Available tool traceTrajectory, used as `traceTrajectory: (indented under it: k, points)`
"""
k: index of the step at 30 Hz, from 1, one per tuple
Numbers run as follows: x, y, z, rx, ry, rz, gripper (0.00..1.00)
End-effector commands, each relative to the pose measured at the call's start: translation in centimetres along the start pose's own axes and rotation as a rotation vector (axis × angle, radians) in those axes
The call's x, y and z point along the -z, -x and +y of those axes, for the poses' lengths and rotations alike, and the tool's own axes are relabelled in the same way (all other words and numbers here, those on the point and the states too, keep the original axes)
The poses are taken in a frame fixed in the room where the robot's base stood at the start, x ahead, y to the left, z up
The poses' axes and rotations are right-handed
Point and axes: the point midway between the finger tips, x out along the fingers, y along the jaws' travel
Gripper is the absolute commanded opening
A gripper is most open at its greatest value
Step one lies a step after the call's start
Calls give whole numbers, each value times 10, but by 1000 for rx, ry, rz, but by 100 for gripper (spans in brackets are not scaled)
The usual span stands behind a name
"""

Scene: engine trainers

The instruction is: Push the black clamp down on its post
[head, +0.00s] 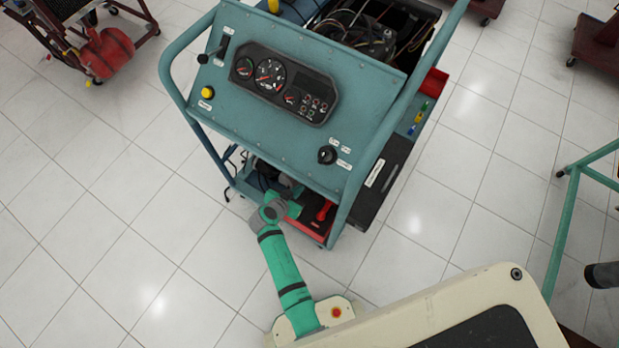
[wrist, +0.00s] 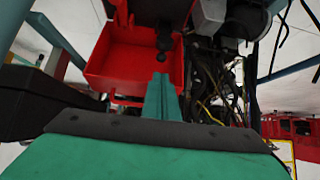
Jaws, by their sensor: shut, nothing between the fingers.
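My gripper (wrist: 160,80) shows in the wrist view as two teal fingers shut together, with nothing between them. A small dark piece (wrist: 164,41) stands just past the fingertips against the red tray; I cannot tell whether it is the black clamp or whether the fingers touch it. A post cannot be told apart with certainty. In the head view, my green arm reaches under the lower edge of the trainer's teal panel (head: 285,85). The fingers are mostly hidden there, and I cannot make out the clamp.
The red tray (wrist: 110,65) lies ahead of my fingers, with a black box (wrist: 45,103) at left and dark wiring (wrist: 205,80) at right. The teal frame tubes (head: 395,125) stand close around my arm.

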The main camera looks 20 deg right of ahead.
Motion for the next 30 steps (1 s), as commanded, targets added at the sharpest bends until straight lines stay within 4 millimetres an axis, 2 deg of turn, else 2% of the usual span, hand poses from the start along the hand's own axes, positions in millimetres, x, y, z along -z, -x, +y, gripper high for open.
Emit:
traceTrajectory:
  k: [4, 17, 23, 30]
  points:
    - [11, -6, -5, -32, -25, 14, 0]
    - [12, -9, -4, -36, -29, 15, 0]
    - [12, -32, -3, -39, -29, 14, 0]
    - [13, -73, -2, -38, -29, 15, 0]
